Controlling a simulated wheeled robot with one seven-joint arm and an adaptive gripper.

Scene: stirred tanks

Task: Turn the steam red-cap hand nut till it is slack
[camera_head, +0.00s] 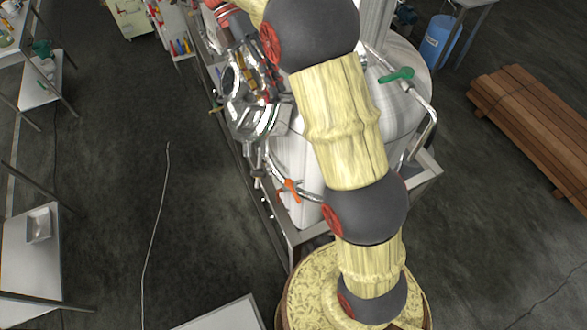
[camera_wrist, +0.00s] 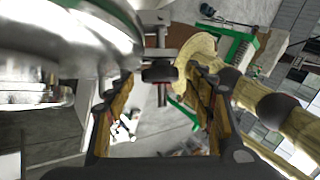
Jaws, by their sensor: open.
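In the wrist view my gripper (camera_wrist: 160,80) is open, with one tan-padded finger on each side. A dark, round knob-like nut (camera_wrist: 158,72) on a metal stem shows between and beyond the fingertips. I see clear gaps on both sides of it. No clear red cap shows on it, so I cannot tell whether it is the steam red-cap hand nut. A large shiny metal vessel (camera_wrist: 70,35) fills the upper left, close to the left finger. In the head view my arm crosses the steel tank (camera_head: 292,150), and I cannot make out my gripper.
The tank has an orange-handled valve (camera_head: 290,188) and a green-handled valve (camera_head: 397,75). Crowded metal fittings (camera_head: 250,110) stand left of my arm. A blue drum (camera_head: 438,42) and stacked brown planks (camera_head: 535,115) lie to the right. The floor at left is mostly open, with a thin cable (camera_head: 157,220).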

